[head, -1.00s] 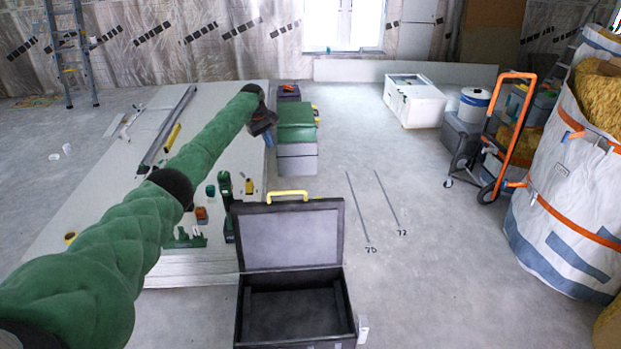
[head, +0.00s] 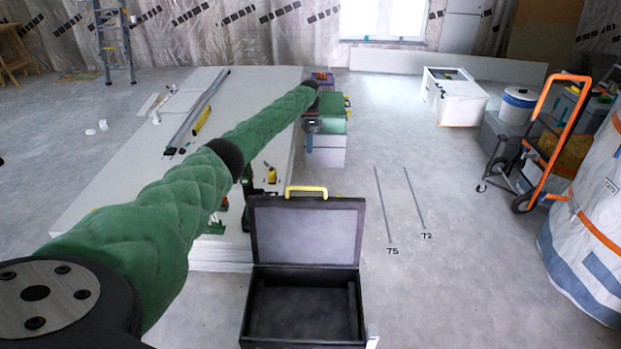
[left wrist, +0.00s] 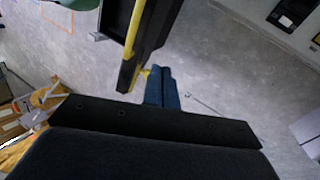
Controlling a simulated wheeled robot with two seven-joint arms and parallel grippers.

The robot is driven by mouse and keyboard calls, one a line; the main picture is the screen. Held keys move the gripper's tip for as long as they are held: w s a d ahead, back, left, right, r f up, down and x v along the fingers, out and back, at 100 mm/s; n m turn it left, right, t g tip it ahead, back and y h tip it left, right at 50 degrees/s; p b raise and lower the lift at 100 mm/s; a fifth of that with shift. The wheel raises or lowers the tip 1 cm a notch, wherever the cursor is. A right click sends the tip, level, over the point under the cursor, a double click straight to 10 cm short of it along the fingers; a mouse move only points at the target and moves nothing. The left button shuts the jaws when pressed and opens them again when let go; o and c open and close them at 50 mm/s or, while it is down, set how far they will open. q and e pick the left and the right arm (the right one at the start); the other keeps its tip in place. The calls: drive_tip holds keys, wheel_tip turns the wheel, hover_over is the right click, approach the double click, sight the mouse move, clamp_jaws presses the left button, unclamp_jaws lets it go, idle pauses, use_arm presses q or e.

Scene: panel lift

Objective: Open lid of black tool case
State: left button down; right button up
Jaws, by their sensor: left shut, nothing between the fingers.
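The black tool case (head: 262,308) stands on the floor at the lower middle of the head view. Its lid (head: 306,236) is up, with the grey inside facing me, and the case looks empty. A yellow handle (head: 306,190) is on the lid's top edge; a yellow bar also shows in the left wrist view (left wrist: 134,28). My left gripper (head: 311,146) is beyond the lid in the head view. In the left wrist view its blue fingers (left wrist: 162,72) are together and empty, just beside the yellow and black parts. My right gripper is not in view.
A grey-white panel (head: 130,190) with tools lies left of the case. Green and grey boxes (head: 325,150) stand behind it. An orange hand truck (head: 555,140) and a big white bag (head: 590,220) are at the right. The floor right of the case is clear.

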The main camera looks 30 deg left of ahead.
use_arm(q)
drive_tip(key=s+d+f+m+p, duration=0.2)
drive_tip(key=s+d+f+p, duration=0.2)
drive_tip(key=f, duration=0.5)
drive_tip(key=shift+s+f+p, duration=0.15)
drive_tip(key=shift+s+p, duration=0.55)
drive_tip(key=shift+s, duration=0.65)
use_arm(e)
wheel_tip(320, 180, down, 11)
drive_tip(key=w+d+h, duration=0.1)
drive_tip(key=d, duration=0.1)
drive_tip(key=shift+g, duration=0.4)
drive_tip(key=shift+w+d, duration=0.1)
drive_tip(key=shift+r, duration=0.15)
